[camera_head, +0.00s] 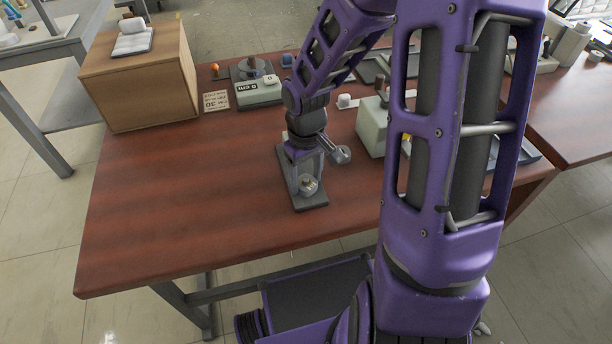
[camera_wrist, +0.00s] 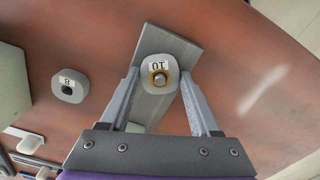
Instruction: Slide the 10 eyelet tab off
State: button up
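The 10 eyelet tab (camera_wrist: 158,68) is a pale grey rounded piece with a "10" label, seen in the wrist view. A round metal peg end with a brass-coloured ring shows in its eyelet. It sits over a dark grey plate (camera_wrist: 180,50), which lies on the table in the head view (camera_head: 291,178). The tab also shows there (camera_head: 308,186). My gripper (camera_wrist: 160,78) is open, with one finger on each side of the tab. The fingers look close to its sides; contact cannot be made out. In the head view my gripper partly hides the plate.
A separate tab marked 8 (camera_wrist: 70,86) lies beside the plate. A pale green block (camera_head: 373,127) stands to the right, and a counter-like box (camera_head: 258,92) and printed card (camera_head: 216,101) stand behind. A wooden box (camera_head: 140,80) is at back left. The table's front left is clear.

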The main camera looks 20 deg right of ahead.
grip_shut()
jog(key=shift+r+p, duration=2.55)
jog(key=shift+r, duration=0.2)
